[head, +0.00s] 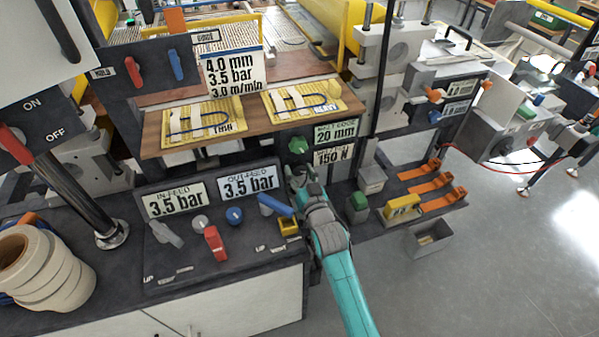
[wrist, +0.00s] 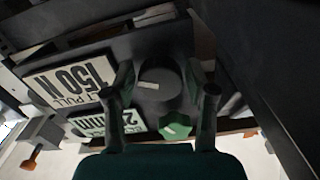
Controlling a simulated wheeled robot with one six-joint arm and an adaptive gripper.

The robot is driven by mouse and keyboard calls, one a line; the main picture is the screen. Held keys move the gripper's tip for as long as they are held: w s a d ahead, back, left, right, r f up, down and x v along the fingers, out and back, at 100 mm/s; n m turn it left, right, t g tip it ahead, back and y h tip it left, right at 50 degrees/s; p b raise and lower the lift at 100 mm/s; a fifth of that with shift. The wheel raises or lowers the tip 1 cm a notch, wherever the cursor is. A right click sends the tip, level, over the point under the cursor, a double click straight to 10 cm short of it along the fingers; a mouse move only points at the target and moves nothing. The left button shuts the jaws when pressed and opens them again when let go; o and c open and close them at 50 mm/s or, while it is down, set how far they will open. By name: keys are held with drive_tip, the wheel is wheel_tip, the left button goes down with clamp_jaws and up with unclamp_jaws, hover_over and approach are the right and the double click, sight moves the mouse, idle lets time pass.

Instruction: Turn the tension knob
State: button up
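A dark round knob (wrist: 160,84) with a pale pointer mark sits between my fingers in the wrist view, beside the 150 N label (wrist: 72,82). That label also shows in the head view (head: 333,156). My gripper (wrist: 162,92) is open, with one finger on each side of the knob. A gap seems to show on both sides, but contact at the tips is hard to tell in the dark. In the head view my gripper (head: 298,176) reaches the panel just left of the label and hides the knob.
A green knob (head: 298,145) beside the 20 mm label (head: 336,131) is close above my gripper; it also shows in the wrist view (wrist: 175,127). A blue lever (head: 275,205) and a yellow block (head: 289,226) are close left. A green block (head: 356,205) stands to the right.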

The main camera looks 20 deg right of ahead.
drive_tip(key=shift+o, duration=0.3)
drive_tip(key=s, duration=1.2)
drive_tip(key=shift+r, duration=0.1)
drive_tip(key=w+r+n, duration=0.6)
drive_tip(key=r, duration=0.2)
wheel_tip(320, 180, down, 8)
drive_tip(key=w, duration=0.5)
drive_tip(key=shift+w+r, duration=0.15)
drive_tip(key=shift+r, duration=0.1)
drive_tip(key=shift+w, duration=0.9)
